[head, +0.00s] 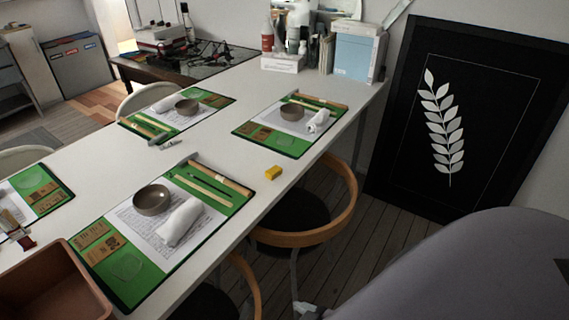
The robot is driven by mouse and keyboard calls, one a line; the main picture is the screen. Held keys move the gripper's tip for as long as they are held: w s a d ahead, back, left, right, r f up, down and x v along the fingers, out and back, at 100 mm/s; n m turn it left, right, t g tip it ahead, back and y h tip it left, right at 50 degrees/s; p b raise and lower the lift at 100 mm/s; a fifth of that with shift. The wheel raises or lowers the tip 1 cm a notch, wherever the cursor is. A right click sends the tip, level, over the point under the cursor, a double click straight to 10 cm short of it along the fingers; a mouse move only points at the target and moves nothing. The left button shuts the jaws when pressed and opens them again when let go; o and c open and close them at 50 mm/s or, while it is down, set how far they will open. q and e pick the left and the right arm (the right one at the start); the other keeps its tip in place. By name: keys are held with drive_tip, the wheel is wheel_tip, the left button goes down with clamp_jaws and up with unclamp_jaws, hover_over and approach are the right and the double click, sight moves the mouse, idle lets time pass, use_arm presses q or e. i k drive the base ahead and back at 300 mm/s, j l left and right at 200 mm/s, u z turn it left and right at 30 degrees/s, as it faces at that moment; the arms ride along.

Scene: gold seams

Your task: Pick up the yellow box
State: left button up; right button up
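The small yellow box (273,172) lies on the white table (240,203) near its right edge. It is to the right of the near green mat (247,189) and apart from it. Nothing covers the box. Neither of my grippers can be made out in the head view.
Green mats with bowls, such as the near bowl (153,199), white cloth rolls and wooden sticks cover much of the table. A brown bin (85,270) stands at the lower left. A wooden-backed chair (335,215) is close to the table edge beside the box. A large grey shape fills the lower right.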

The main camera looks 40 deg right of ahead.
sight(275, 172)
drive_tip(key=z, duration=1.05)
drive_tip(key=u, duration=0.25)
drive_tip(key=i+l+u, duration=0.15)
drive_tip(key=l+u, duration=0.15)
drive_tip(key=i+l+u, duration=0.1)
drive_tip(key=l+u, duration=0.2)
drive_tip(key=i+l+u, duration=0.1)
drive_tip(key=l, duration=0.4)
drive_tip(key=i+l+u, duration=0.15)
drive_tip(key=l, duration=0.4)
drive_tip(key=l+u, duration=0.1)
drive_tip(key=l, duration=0.45)
drive_tip(key=i+l, duration=0.1)
drive_tip(key=l, duration=0.9)
drive_tip(key=i+l, duration=0.15)
drive_tip(key=l, duration=0.4)
drive_tip(key=u, duration=0.05)
